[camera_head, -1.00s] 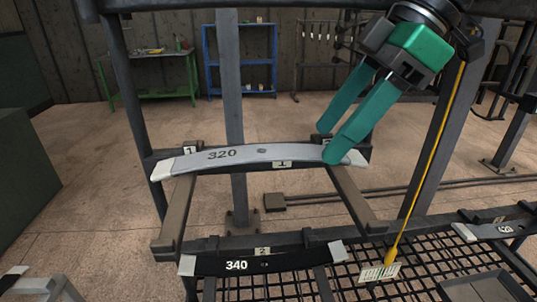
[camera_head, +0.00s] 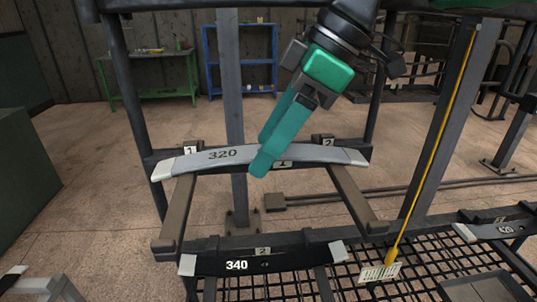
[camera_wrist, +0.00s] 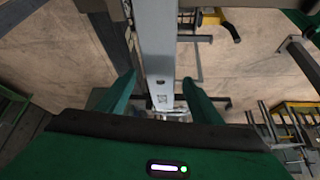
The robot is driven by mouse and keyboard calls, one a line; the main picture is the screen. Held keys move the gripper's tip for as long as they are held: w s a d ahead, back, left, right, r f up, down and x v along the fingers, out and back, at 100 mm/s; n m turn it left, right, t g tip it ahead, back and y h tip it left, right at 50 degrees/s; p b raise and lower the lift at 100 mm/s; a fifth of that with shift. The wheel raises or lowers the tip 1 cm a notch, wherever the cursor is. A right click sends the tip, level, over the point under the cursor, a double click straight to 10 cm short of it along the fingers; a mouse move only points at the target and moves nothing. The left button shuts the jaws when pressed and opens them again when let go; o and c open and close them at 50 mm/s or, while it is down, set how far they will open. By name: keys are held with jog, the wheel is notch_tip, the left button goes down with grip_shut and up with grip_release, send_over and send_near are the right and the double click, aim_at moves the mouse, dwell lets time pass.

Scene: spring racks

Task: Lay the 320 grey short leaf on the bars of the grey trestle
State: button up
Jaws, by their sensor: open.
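The grey short leaf marked 320 (camera_head: 215,156) lies across two brown arms of the dark rack, its pale ends resting near the arms. My gripper (camera_head: 263,155) is at the middle of this leaf, pointing down and tilted, with its green fingers open. In the wrist view the leaf (camera_wrist: 158,45) runs between the two fingers, one on each side; contact cannot be made out. A grey metal frame (camera_head: 48,287) shows partly at the lower left corner; I cannot tell if it is the grey trestle.
A black leaf marked 340 (camera_head: 285,262) sits on the rack's lower level. Another leaf marked 420 (camera_head: 495,231) lies at the right. A yellow cord with a tag (camera_head: 380,273) hangs right of the rack. Dark posts (camera_head: 435,130) flank the work area.

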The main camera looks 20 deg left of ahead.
grip_shut()
jog(key=shift+w+r, duration=0.1)
jog(key=shift+r, duration=0.1)
